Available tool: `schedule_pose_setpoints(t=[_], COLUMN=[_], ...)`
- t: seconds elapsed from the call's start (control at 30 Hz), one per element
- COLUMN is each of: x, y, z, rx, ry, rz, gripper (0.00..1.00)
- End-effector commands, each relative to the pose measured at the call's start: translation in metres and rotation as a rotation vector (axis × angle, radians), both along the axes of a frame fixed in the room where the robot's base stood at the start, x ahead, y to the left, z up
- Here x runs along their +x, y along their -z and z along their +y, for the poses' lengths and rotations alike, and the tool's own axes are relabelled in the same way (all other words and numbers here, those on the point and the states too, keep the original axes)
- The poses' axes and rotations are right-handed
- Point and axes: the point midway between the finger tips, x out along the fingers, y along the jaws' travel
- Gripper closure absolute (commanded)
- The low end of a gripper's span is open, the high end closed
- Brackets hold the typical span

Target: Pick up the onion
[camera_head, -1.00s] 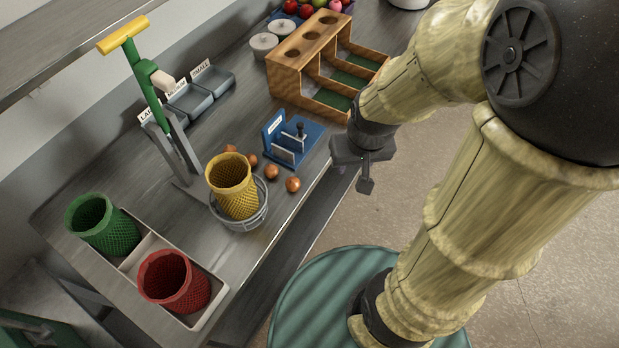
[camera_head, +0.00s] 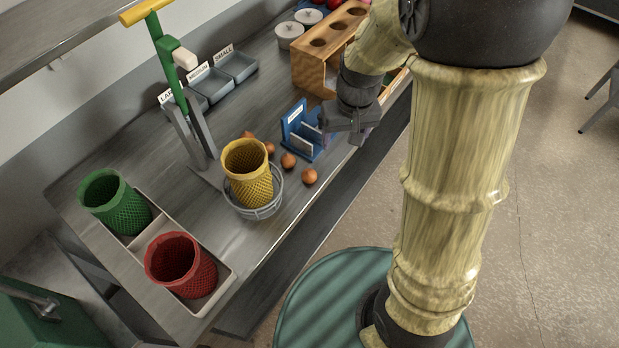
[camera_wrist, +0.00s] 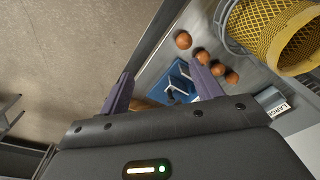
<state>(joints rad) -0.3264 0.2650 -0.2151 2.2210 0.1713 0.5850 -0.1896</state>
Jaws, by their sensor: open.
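Several brown onions lie on the metal counter. The nearest onion (camera_head: 309,176) is by the front edge, and another onion (camera_head: 288,160) is beside it. Two more lie behind, close to the yellow mesh basket. In the wrist view an onion (camera_wrist: 183,40) lies apart near the counter edge, with others in a row next to it. My gripper (camera_head: 343,136) is over the front edge of the counter, right of the onions and in front of the blue fixture. In the wrist view its jaws (camera_wrist: 163,88) are apart, with no onion between them.
A yellow mesh basket (camera_head: 247,172) stands in a wire ring left of the onions. The blue fixture (camera_head: 298,127) stands behind them. Green (camera_head: 115,203) and red (camera_head: 181,266) baskets stand in a tray at left. A wooden rack (camera_head: 312,68) is at the back.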

Motion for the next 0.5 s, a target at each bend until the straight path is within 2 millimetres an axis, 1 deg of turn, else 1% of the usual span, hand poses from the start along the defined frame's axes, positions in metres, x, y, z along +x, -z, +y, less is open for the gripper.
schedule_pose_setpoints(t=[0.03,0.1,0.23,0.33,0.5], x=[0.014,0.029,0.045,0.050,0.051], y=[0.015,0.024,0.034,0.037,0.035], z=[0.017,0.037,0.065,0.075,0.076], rx=[-0.004,-0.008,-0.016,-0.017,-0.016], ry=[-0.044,-0.094,-0.165,-0.189,-0.191], rz=[0.022,0.047,0.075,0.083,0.084], gripper=[0.35,0.35,0.35,0.35,0.35])
